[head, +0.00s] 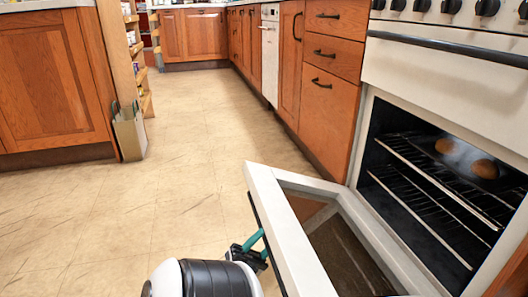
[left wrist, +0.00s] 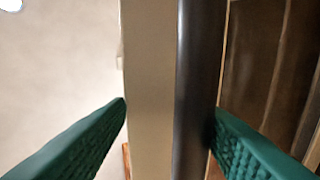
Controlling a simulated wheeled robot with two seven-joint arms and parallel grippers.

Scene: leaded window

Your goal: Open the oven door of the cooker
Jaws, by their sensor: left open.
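The cooker's oven door (head: 312,255) is swung down and out, well open, with its white frame and dark glass panel showing. The oven cavity (head: 440,190) is exposed. The door's dark handle (head: 264,240) runs along its outer edge. My left gripper (head: 257,246) is at that outer edge, partly hidden by my own arm. In the left wrist view its two green fingers (left wrist: 168,112) are apart, with the dark handle bar (left wrist: 198,90) and a cream door edge (left wrist: 150,90) showing between them. I cannot tell whether either finger touches. My right gripper is not in view.
Wire racks (head: 430,180) and a dark tray with two round brown items (head: 465,158) are inside the oven. Wooden drawers (head: 333,55) stand left of the cooker. The tiled floor (head: 190,180) between is clear.

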